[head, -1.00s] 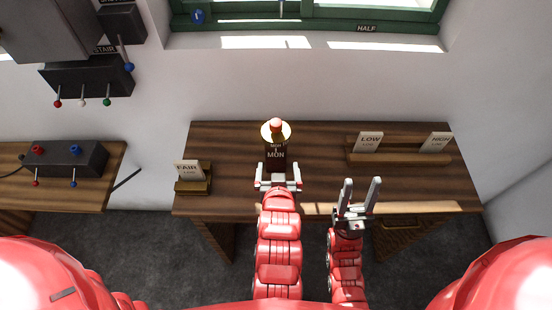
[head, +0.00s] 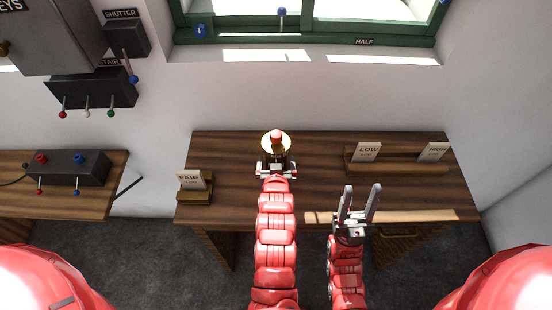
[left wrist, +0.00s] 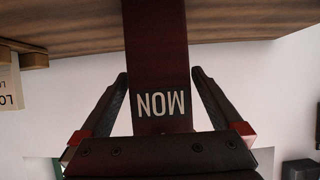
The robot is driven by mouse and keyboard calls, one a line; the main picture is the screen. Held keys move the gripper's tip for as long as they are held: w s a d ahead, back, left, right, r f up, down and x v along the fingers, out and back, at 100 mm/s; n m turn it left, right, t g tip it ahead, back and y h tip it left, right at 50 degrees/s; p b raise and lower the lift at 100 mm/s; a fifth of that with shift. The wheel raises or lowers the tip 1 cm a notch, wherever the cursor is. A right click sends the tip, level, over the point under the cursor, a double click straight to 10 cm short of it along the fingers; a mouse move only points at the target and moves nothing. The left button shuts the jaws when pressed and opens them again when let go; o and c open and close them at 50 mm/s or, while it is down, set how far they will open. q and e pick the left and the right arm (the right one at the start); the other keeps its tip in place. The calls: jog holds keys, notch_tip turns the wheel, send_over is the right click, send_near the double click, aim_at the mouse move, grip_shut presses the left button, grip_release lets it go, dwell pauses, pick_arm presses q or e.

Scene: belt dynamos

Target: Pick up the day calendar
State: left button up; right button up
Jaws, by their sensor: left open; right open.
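The day calendar (head: 275,155) is a dark brown upright block with a round, light top and an orange knob, standing on the wooden desk. In the left wrist view the calendar (left wrist: 156,50) shows upside down with the letters MON. My left gripper (head: 276,166) is open at the calendar's near side and hides its lower part in the head view. In the left wrist view its two fingers (left wrist: 159,75) stand either side of the calendar, with a small gap on each side. My right gripper (head: 359,190) is open and empty, in front of the desk's right half.
The wooden desk (head: 315,180) also bears a FAIR card (head: 190,180) in a holder at left and LOW (head: 367,152) and HIGH (head: 432,152) cards on a rack at right. A side table with a switch box (head: 75,167) stands left. The desk between calendar and rack is clear.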

pick_arm(q)
jog(key=shift+w+f, duration=0.35)
jog(key=shift+w, duration=0.2)
jog(key=shift+c, duration=0.3)
grip_shut()
